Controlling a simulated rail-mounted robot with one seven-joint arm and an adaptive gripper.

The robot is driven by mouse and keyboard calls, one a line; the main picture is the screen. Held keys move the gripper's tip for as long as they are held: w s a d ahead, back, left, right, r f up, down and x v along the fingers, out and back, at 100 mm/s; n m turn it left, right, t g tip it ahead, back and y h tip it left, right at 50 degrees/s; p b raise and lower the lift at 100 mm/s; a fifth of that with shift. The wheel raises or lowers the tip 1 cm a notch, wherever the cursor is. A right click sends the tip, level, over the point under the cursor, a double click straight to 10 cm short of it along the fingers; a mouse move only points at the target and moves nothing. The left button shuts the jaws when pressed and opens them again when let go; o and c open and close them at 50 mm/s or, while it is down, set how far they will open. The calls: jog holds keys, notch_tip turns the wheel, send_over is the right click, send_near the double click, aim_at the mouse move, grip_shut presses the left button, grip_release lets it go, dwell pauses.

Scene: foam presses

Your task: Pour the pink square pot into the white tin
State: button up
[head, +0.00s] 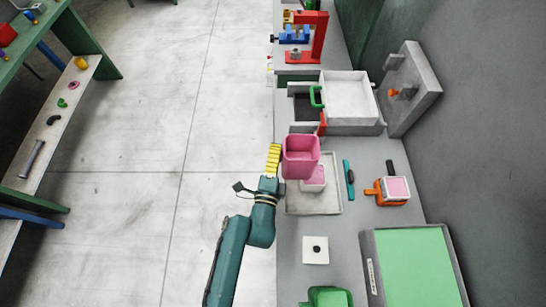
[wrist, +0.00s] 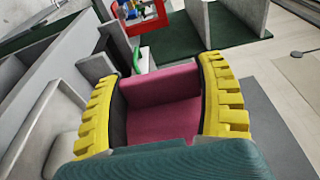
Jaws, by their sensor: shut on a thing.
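The pink square pot (head: 301,157) is held over the grey bench; its open mouth shows from above. My gripper (head: 274,160) is shut on the pot from its left side. In the wrist view its yellow ribbed fingers (wrist: 164,68) lie along two opposite sides of the pot (wrist: 160,112). A small whitish square tin (head: 314,186) with a pink top or pink contents stands just below the pot. The pot hides part of this tin. I cannot tell whether anything is in the pot or flowing from it.
The small tin stands on a pale shallow tray (head: 325,205). A teal tool (head: 349,180) and an orange-handled square pan (head: 391,191) lie to the right. A large white box (head: 348,97) stands behind. A green-topped panel (head: 410,265) is at front right.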

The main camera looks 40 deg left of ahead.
jog(key=shift+r, duration=0.15)
notch_tip(320, 180, up, 3)
jog(key=p, duration=0.3)
dwell(1.2)
notch_tip(320, 180, down, 3)
jog(key=shift+f+b, duration=0.2)
jog(key=shift+b, duration=0.95)
jog(key=shift+r, duration=0.2)
jog(key=shift+p, duration=0.35)
jog(key=shift+s+a+r+m+g+p, duration=0.15)
jog(key=shift+s+a+r+m+p, duration=0.1)
jog(key=shift+m+p, duration=0.65)
jog(key=shift+s+a+r+m+g+p, duration=0.2)
jog(key=shift+m+p, duration=0.3)
jog(key=shift+p, duration=0.75)
jog(key=shift+r+m+p, duration=0.4)
jog(key=shift+m+p, duration=0.05)
jog(key=shift+m, duration=0.15)
